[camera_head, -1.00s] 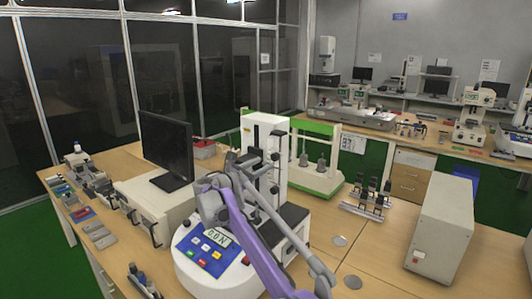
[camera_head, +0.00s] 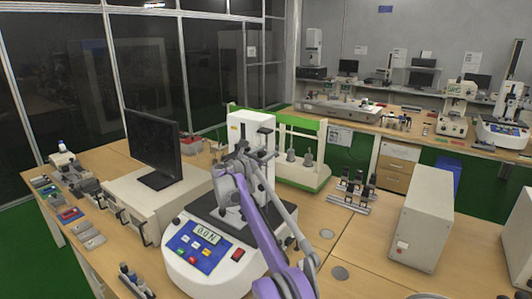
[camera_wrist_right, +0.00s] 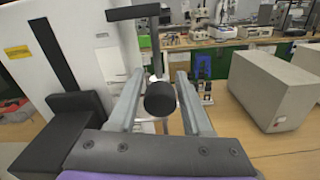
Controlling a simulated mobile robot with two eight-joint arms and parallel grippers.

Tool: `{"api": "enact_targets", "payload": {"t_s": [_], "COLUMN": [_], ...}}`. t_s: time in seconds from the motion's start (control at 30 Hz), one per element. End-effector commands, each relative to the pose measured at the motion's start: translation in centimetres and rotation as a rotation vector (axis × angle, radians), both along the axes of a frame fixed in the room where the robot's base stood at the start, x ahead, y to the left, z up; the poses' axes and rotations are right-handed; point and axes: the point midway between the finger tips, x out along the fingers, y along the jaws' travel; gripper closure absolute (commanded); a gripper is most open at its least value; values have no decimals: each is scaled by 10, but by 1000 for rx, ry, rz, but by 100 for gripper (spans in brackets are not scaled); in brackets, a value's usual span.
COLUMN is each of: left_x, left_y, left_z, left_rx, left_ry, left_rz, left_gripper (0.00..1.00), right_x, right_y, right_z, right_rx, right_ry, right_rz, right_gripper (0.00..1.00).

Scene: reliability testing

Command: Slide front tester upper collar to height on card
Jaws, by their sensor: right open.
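The front tester (camera_head: 205,272) has a blue panel, a display reading about 0.0 N and a white column (camera_head: 236,127). A black bracket (camera_wrist_right: 137,12) reaches out from the column in the right wrist view. Below it are a thin rod and a round black piece (camera_wrist_right: 160,98). I cannot tell for sure which part is the upper collar. My right gripper (camera_head: 243,150) is in front of the column. Its open fingers (camera_wrist_right: 158,103) stand on either side of the black piece in the wrist view; contact is unclear. My left gripper is out of view.
A monitor (camera_head: 153,145) on a beige box stands left of the tester. A green-framed stand (camera_head: 325,150) is behind it. A grey box (camera_head: 423,220) stands right. Bare tabletop (camera_head: 375,235) lies between tester and box.

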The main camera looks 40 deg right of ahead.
Motion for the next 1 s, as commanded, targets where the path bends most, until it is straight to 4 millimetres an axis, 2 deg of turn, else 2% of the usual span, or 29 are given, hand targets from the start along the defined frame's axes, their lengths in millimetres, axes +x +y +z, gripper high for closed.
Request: {"api": "enact_targets", "payload": {"t_s": [0.07,0.3,0.37,1.0], "left_x": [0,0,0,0], "left_y": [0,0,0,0], "left_z": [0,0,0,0], "left_rx": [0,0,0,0], "left_ry": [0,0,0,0], "left_rz": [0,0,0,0], "left_gripper": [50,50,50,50], "right_x": [0,0,0,0], "right_y": [0,0,0,0], "right_z": [0,0,0,0], "right_rx": [0,0,0,0], "right_ry": [0,0,0,-1], "right_rz": [0,0,0,-1], "right_gripper": [51,92,100,100]}}
